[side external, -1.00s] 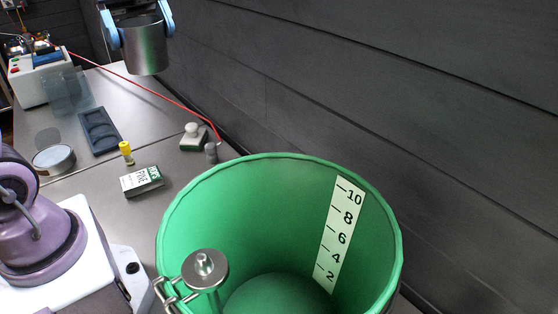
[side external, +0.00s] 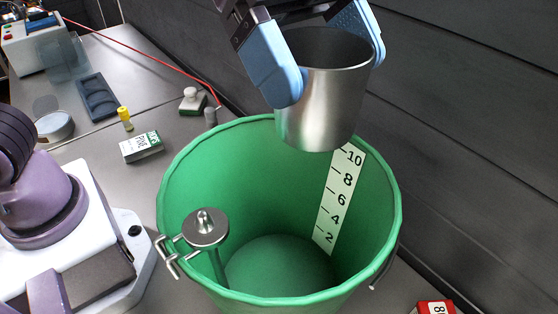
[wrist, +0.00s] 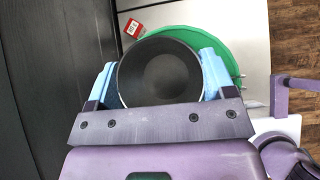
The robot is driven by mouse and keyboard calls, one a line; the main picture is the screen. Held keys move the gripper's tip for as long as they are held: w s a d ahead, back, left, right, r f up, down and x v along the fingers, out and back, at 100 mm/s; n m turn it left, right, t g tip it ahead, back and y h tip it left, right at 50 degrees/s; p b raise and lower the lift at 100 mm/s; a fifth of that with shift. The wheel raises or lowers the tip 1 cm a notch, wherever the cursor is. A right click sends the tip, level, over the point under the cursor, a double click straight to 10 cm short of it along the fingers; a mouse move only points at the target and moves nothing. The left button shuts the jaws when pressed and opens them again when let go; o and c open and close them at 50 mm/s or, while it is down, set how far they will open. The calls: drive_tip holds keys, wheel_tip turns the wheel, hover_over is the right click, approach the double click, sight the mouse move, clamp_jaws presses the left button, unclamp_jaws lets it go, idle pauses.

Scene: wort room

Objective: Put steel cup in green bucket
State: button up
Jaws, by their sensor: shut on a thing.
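The steel cup (side external: 318,105) is upright, held between the blue fingers of my gripper (side external: 322,58). In the side view it is over the far part of the green bucket's opening, with its base at about the height of the far rim in the picture. The green bucket (side external: 190,250) stands open, with a white number scale on its inner wall. In the wrist view my gripper (wrist: 160,85) is shut on the cup (wrist: 160,75), whose dark inside looks empty. The bucket (wrist: 215,45) shows behind and to the right of the cup there, partly hidden by it.
A metal rod with a round cap (side external: 205,228) is clipped at the bucket's near-left rim. A PINE box (side external: 142,147), a yellow vial (side external: 125,118) and a dark tray (side external: 97,97) lie on the table to the left. A dark wall (side external: 480,130) runs along the right.

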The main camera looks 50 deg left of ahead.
drive_tip(key=shift+s+d+r, duration=0.15)
drive_tip(key=shift+s+d, duration=0.35)
drive_tip(key=shift+d, duration=0.35)
drive_tip(key=f, duration=3.6)
drive_tip(key=shift+w+a, duration=0.15)
drive_tip(key=shift+a, duration=0.1)
drive_tip(key=shift+f, duration=0.1)
drive_tip(key=o, duration=1)
drive_tip(key=shift+f, duration=0.1)
